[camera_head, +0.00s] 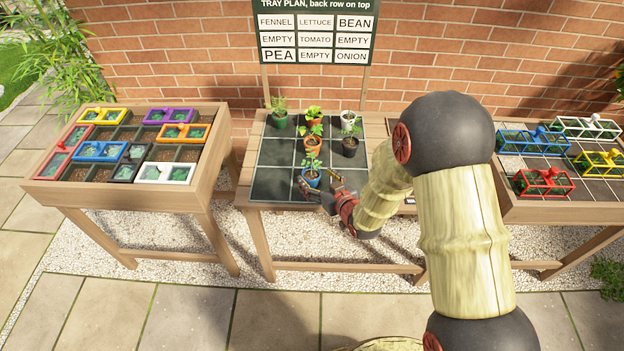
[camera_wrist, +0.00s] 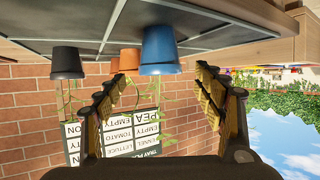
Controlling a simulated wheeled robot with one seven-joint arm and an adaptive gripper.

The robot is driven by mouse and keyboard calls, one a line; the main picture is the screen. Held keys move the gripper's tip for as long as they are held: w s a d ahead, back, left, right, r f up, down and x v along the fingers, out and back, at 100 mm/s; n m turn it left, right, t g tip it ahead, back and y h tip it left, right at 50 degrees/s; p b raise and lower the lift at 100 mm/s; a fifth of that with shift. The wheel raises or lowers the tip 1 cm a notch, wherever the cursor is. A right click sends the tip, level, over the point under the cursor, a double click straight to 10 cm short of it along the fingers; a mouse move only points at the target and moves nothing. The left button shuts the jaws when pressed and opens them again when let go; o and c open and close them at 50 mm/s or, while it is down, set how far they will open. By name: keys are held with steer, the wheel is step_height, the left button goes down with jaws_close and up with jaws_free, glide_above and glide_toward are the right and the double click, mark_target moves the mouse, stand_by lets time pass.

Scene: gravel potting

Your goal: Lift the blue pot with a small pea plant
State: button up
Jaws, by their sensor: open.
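The blue pot (camera_head: 312,179) with a small green plant stands upright in the front middle square of the dark tray (camera_head: 270,185) on the middle table. My gripper (camera_head: 322,187) is open and low at the tray's front edge, close to the pot. In the upside-down wrist view the blue pot (camera_wrist: 159,50) appears between and beyond my open gripper's fingertips (camera_wrist: 161,72). The fingers hold nothing. Whether a finger touches the pot cannot be told.
A black pot (camera_head: 350,147) and an orange pot (camera_head: 312,144) stand behind. Green (camera_head: 279,122), orange and white (camera_head: 348,121) pots fill the back row. A plan board (camera_head: 315,30) hangs behind. The tray's front left square is bare. Side tables (camera_head: 130,190) hold coloured frames.

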mark_target(313, 175)
steer(key=b+x, duration=0.1)
steer(key=x, duration=0.3)
steer(key=shift+w+a+f+b, duration=0.15)
steer(key=shift+w+f+b, duration=0.15)
steer(key=shift+b, duration=0.1)
steer(key=shift+s, duration=0.1)
steer(key=shift+c, duration=0.5)
steer(key=c, duration=1.1)
steer(key=shift+r, duration=0.1)
steer(key=shift+c, duration=0.7)
